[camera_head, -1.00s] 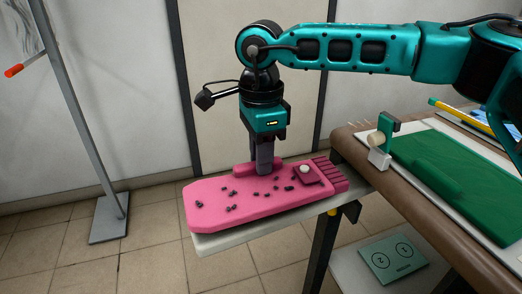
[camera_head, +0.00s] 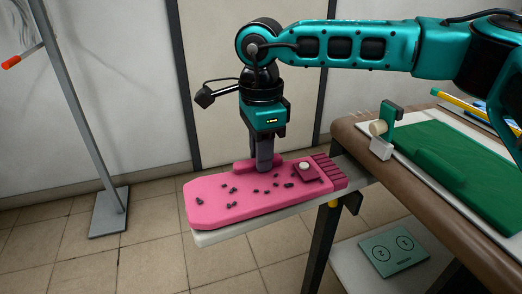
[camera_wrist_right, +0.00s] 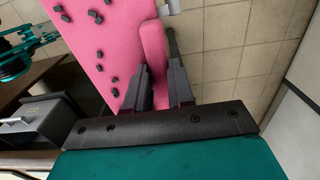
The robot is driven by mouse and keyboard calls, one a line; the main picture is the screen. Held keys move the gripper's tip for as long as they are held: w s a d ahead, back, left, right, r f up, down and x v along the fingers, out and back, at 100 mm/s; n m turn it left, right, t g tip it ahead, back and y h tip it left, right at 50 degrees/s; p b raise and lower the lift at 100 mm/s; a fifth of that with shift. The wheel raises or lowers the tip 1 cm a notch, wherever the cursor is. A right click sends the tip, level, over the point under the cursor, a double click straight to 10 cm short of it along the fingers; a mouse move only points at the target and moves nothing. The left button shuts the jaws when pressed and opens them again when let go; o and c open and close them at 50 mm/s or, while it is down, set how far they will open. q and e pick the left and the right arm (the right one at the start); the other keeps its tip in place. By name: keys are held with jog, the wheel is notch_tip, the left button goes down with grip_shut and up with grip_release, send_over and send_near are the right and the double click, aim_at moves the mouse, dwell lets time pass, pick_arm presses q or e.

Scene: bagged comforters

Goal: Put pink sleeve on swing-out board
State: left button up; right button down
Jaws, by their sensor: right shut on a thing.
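The pink sleeve (camera_head: 232,205) lies flat along the pale swing-out board (camera_head: 222,235), with small dark bits scattered on its top and a ribbed cuff at its right end. It also shows in the right wrist view (camera_wrist_right: 105,35). My right gripper (camera_head: 264,168) points down at the sleeve's far side and is shut on its raised pink ridge (camera_head: 243,166). In the right wrist view the ridge (camera_wrist_right: 154,50) runs between the two dark fingers. The sleeve covers most of the board's top. My left gripper is not in view.
A brown-edged table (camera_head: 385,180) stands at the right, holding a green padded piece (camera_head: 455,175) and a green clamp (camera_head: 391,120). A grey pole on a base (camera_head: 108,212) stands at the left. A green plate (camera_head: 394,254) lies on a low shelf.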

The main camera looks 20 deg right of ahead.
jog(key=shift+f, duration=0.3)
jog(key=c, duration=0.9)
grip_release()
jog(key=shift+o, duration=0.3)
jog(key=o, duration=0.6)
jog(key=shift+r, duration=0.1)
jog(key=shift+r+p, duration=0.95)
jog(key=shift+r, duration=0.5)
jog(key=shift+r+p, duration=1.3)
jog(key=shift+r, duration=0.65)
